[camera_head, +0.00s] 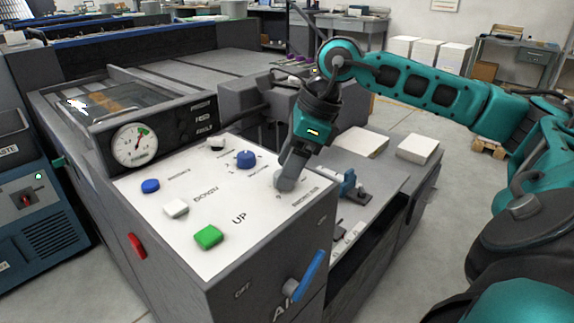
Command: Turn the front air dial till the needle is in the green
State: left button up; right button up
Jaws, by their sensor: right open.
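The pressure gauge (134,144) has a round white face with a green patch at its upper right. Its needle is too small to read surely against the green. A grey round knob (284,181) stands at the right part of the white panel, with small printed marks beside it. I take it for the front air dial; its label is not readable. My right gripper (287,174) points down at this knob and covers part of it. It is open, with its fingertips at the knob; whether they touch it is not clear. My left gripper is out of view.
The white panel (225,262) also bears a blue knob (246,159), a blue button (150,186), a white button (176,208) and a green button (209,237). A blue-handled lever (312,270) is on the front face. A red handle (137,246) is at the left.

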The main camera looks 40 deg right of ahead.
jog(key=p+v, duration=0.2)
jog(key=v, duration=1)
jog(key=shift+a, duration=0.1)
dwell(0.8)
dwell(1.1)
dwell(0.7)
dwell(0.5)
